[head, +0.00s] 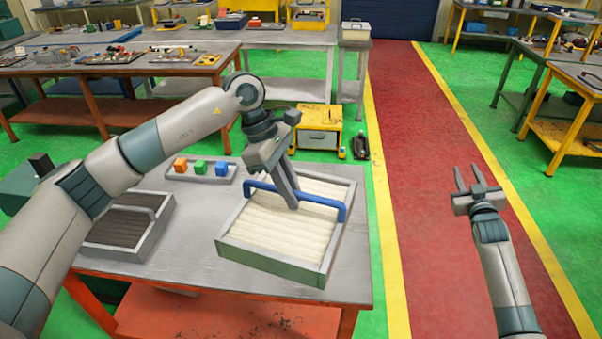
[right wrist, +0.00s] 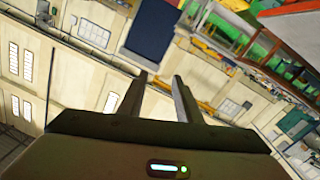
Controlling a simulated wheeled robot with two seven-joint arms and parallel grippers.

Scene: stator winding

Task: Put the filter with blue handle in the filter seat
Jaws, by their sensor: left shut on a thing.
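The filter with blue handle has cream pleats in a grey frame (head: 225,247) and is in the head view at the table's right side. Its blue handle (head: 325,208) arches over the pleats. My left gripper (head: 291,203) comes down from above and is shut on the blue handle. I cannot tell whether the filter rests on the table or hangs just above it. No empty filter seat is clearly visible. My right gripper (head: 470,178) is open and empty, over the red aisle; its fingers also show apart in the right wrist view (right wrist: 160,88).
A dark pleated filter with a grey handle (head: 122,228) lies in a grey frame on the table's left. A yellow cabinet (head: 318,128) stands beyond. Bare tabletop (head: 193,215) lies between the filters.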

